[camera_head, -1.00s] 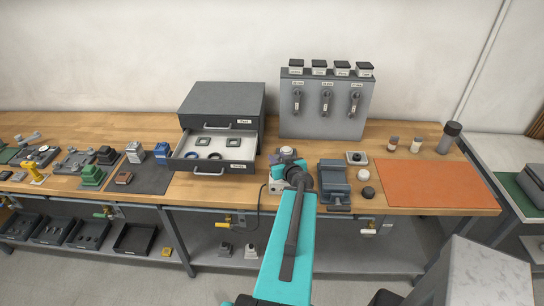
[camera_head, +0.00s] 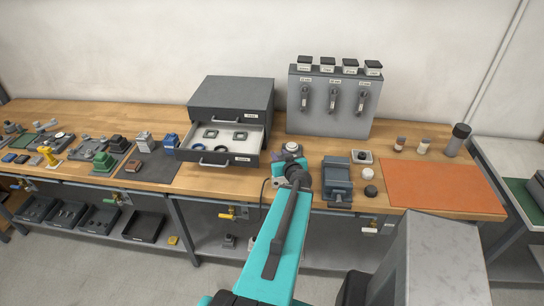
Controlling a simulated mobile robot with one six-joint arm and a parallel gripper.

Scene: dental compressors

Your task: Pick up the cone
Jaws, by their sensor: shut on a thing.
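My teal arm reaches forward from the bottom of the picture to the front of the wooden bench. Its dark wrist end (camera_head: 298,178) is over the front edge, between the open drawer and the grey-blue vise-like block. The fingers of my gripper are hidden behind the wrist and a teal part, so I cannot see their opening or anything between them. I cannot make out a cone with certainty.
The dark drawer unit (camera_head: 232,97) has its lower drawer (camera_head: 215,160) pulled out, left of my wrist. The vise-like block (camera_head: 337,180) is close on the right. An orange mat (camera_head: 440,187) is bare. A grey switch panel (camera_head: 328,120) stands behind. Parts crowd the left.

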